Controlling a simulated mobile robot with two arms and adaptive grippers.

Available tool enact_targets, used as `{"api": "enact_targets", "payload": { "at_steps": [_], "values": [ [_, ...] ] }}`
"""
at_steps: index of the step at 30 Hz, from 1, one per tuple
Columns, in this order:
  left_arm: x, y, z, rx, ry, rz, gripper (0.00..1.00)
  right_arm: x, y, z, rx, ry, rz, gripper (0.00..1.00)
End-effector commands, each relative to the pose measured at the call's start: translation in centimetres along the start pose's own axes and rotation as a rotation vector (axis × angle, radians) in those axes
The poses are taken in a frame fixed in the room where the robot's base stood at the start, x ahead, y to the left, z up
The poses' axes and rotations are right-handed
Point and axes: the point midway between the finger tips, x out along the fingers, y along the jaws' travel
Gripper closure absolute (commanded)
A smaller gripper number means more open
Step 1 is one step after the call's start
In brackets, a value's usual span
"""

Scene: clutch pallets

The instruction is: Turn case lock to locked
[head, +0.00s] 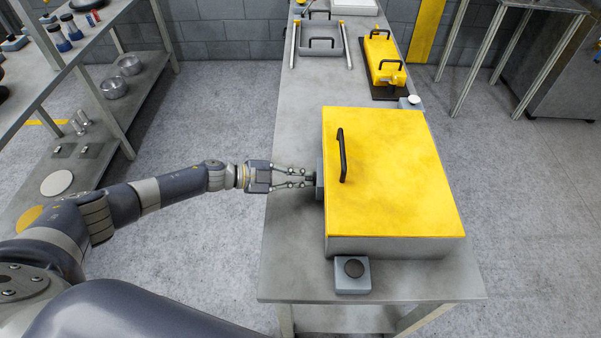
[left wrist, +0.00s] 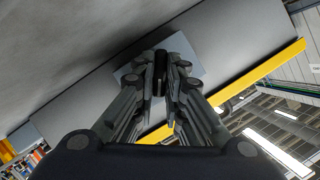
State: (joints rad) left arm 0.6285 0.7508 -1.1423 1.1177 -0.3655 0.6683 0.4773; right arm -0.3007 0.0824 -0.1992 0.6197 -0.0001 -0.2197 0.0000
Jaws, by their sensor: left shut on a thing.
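The case (head: 395,175) is a large grey box with a yellow lid and a black handle, standing shut on the near part of the bench. Its lock (head: 319,180) is a grey plate with a dark knob on the case's left side. My left gripper (head: 309,180) reaches in from the left and is shut on the knob. In the left wrist view the dark knob (left wrist: 160,68) stands between the fingertips, in front of the light lock plate (left wrist: 197,66). The knob's turn position is hard to tell. My right gripper is not in view.
A small grey box with a black button (head: 353,268) sits at the case's near side. Farther along the bench (head: 290,240) are a smaller yellow case (head: 382,60) and a metal frame with handles (head: 321,44). Shelving (head: 100,110) stands at the left.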

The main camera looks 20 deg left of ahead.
Motion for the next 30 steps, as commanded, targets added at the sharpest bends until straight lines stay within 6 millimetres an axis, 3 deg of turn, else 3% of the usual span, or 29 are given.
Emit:
{"api": "enact_targets", "payload": {
  "at_steps": [6,15,30],
  "values": [
    [-0.02,-0.41,-0.01,-0.187,-0.002,0.078,1.00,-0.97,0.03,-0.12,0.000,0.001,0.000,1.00],
    [0.08,-0.43,0.21,-0.412,0.000,0.171,1.00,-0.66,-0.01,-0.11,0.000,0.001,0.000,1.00],
    [0.09,-0.54,0.25,-0.585,0.000,0.241,1.00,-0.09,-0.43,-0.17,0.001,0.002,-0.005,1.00]
  ]
}}
